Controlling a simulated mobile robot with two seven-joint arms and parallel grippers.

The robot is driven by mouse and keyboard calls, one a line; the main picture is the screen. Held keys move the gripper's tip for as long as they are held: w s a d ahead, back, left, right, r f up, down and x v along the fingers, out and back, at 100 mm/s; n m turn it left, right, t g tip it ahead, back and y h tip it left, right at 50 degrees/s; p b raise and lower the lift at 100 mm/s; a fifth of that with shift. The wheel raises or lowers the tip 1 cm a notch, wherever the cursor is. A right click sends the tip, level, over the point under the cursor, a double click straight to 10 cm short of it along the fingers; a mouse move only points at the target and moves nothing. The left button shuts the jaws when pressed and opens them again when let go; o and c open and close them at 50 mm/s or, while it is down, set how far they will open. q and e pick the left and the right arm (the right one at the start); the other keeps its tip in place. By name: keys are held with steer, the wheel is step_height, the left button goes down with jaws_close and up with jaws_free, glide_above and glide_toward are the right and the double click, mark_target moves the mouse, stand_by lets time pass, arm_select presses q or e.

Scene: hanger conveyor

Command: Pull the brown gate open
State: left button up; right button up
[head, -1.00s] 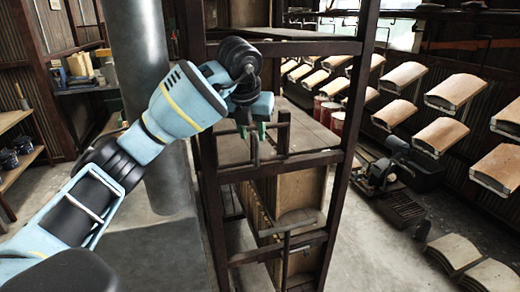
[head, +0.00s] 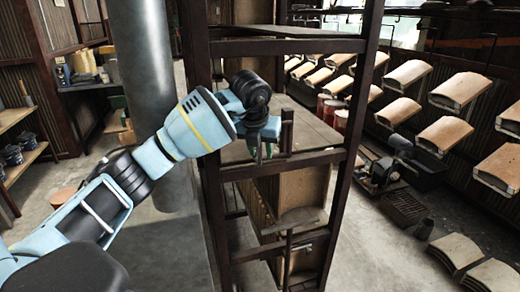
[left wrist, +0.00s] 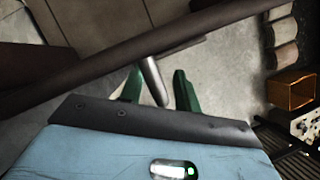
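The brown gate (head: 345,185) is a tall dark metal frame with crossbars, standing upright in the middle of the head view. A short upright bar (head: 287,132) rises by its middle crossbar. One brown bar (left wrist: 200,32) crosses the left wrist view diagonally. My left gripper (head: 262,154) is at the middle crossbar, just left of the upright bar. In the left wrist view its green fingers (left wrist: 157,90) are apart, with a grey rod (left wrist: 153,78) showing between them. I cannot tell whether they touch it. My right gripper is not in view.
A thick grey column (head: 150,100) stands left of the gate. Behind the gate is a wooden panel (head: 303,190). Curved tiles (head: 458,91) hang in rows at the right, and a machine (head: 385,170) stands on the floor. Some floor between is clear.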

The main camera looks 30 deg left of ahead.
arm_select(q)
steer(key=shift+f, duration=0.1)
jaws_close()
steer(key=shift+w, duration=0.1)
stand_by(0.3)
